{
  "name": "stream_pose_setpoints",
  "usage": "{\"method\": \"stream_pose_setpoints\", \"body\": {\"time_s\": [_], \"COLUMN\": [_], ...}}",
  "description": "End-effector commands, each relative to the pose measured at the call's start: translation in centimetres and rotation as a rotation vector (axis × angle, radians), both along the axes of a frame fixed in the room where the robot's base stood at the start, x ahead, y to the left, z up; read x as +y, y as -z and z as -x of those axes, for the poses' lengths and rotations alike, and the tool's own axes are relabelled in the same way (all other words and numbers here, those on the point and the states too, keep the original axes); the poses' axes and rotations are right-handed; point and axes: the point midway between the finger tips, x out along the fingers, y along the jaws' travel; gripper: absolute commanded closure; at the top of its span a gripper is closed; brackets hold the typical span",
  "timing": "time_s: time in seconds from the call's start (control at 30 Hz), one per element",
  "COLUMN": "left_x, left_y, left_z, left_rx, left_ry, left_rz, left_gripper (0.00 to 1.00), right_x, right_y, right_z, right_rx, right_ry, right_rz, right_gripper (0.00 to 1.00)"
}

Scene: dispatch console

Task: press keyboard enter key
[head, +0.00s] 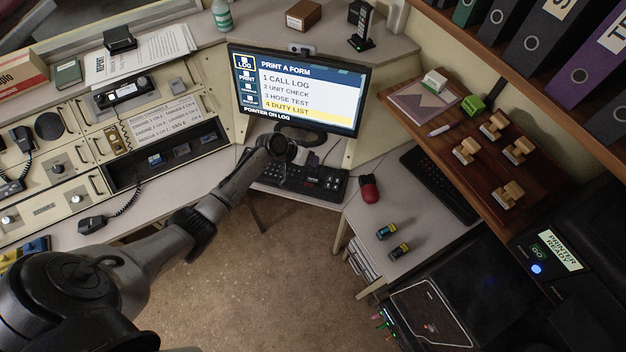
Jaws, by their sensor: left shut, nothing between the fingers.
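A black keyboard (312,182) lies on the desk below the monitor. Its keys are too small to single out the enter key. My left arm reaches in from the lower left, and my left gripper (300,157) is over the back part of this keyboard, shut and empty. The gripper and wrist hide part of the keyboard's upper left. I cannot tell whether the fingertips touch a key. The monitor (300,92) shows "PRINT A FORM" with "4 DUTY LIST" highlighted and "POINTER ON LOG" at the bottom. My right gripper is not in view.
A second dark keyboard (440,185) lies to the right, beside the wooden shelf (470,195) with stamps. A red and black mouse (369,188) sits right of the first keyboard. A radio console (100,140) fills the left. A printer panel (553,250) reads "PRINTER READY".

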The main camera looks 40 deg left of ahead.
Motion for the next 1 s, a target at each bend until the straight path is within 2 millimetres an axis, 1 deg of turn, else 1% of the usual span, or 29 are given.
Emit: {"method": "stream_pose_setpoints", "body": {"time_s": [0.03,0.17,0.5,0.6,0.77,1.0], "left_x": [0.0,0.0,0.0,0.0,0.0,0.0], "left_y": [0.7,1.9,6.1,7.1,8.0,8.0], "left_z": [0.0,0.0,0.0,0.0,0.0,0.0], "left_rx": [0.000,0.000,0.001,0.000,0.000,0.000], "left_ry": [0.000,-0.001,-0.001,-0.001,0.000,0.000], "left_rz": [0.000,0.001,0.001,0.001,0.000,0.000], "left_gripper": [1.00,1.00,1.00,1.00,1.00,1.00], "right_x": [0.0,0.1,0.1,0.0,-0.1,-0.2], "right_y": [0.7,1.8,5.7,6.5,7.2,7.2], "right_z": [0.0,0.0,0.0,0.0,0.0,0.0], "right_rx": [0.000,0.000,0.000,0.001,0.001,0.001], "right_ry": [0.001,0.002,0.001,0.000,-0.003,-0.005], "right_rz": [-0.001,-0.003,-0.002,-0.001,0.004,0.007], "right_gripper": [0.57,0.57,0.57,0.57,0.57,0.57]}}
